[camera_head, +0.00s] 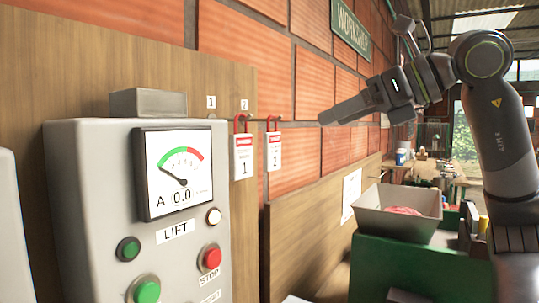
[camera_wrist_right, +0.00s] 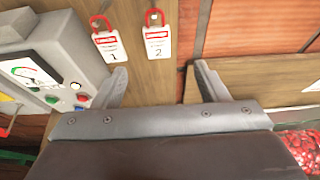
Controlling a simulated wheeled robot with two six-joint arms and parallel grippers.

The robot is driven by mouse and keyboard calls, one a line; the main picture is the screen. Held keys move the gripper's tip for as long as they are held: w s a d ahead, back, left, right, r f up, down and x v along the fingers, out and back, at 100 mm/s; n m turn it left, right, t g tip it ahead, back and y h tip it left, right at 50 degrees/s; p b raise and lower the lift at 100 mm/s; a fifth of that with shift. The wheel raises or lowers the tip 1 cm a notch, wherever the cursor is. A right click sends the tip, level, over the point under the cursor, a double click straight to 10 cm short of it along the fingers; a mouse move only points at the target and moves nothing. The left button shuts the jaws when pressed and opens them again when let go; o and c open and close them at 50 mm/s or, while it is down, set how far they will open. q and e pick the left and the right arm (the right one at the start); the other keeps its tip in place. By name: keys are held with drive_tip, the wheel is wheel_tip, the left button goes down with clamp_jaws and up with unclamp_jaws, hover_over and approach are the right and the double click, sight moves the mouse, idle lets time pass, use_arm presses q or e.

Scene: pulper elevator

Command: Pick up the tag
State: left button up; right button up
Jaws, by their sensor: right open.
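Two red-and-white tags hang by red loops on the wooden board. Tag 1 (camera_head: 243,156) is on the left and tag 2 (camera_head: 273,151) on the right, under small number labels. In the right wrist view, tag 1 (camera_wrist_right: 110,45) and tag 2 (camera_wrist_right: 157,42) hang beyond the fingers. My right gripper (camera_head: 325,117) points left toward the tags, apart from them. The right wrist view shows its two fingers (camera_wrist_right: 160,82) spread with nothing between them. My left gripper is not in view.
A grey lift control box (camera_head: 95,215) with a gauge and buttons stands left of the tags. A grey tray (camera_head: 397,211) with red contents sits on a green housing (camera_head: 420,268) at the right. The brick wall (camera_head: 320,75) runs behind.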

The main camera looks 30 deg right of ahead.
drive_tip(key=p, duration=0.1)
approach(275, 143)
drive_tip(key=x, duration=0.5)
drive_tip(key=shift+d, duration=0.25)
drive_tip(key=shift+w+a+f, duration=0.25)
drive_tip(key=shift+w, duration=0.1)
drive_tip(key=p+x, duration=0.2)
drive_tip(key=x, duration=0.3)
drive_tip(key=shift+a+f, duration=0.1)
drive_tip(key=shift+a, duration=0.1)
drive_tip(key=shift+s+d, duration=0.1)
drive_tip(key=shift+c, duration=0.7)
drive_tip(key=c, duration=0.9)
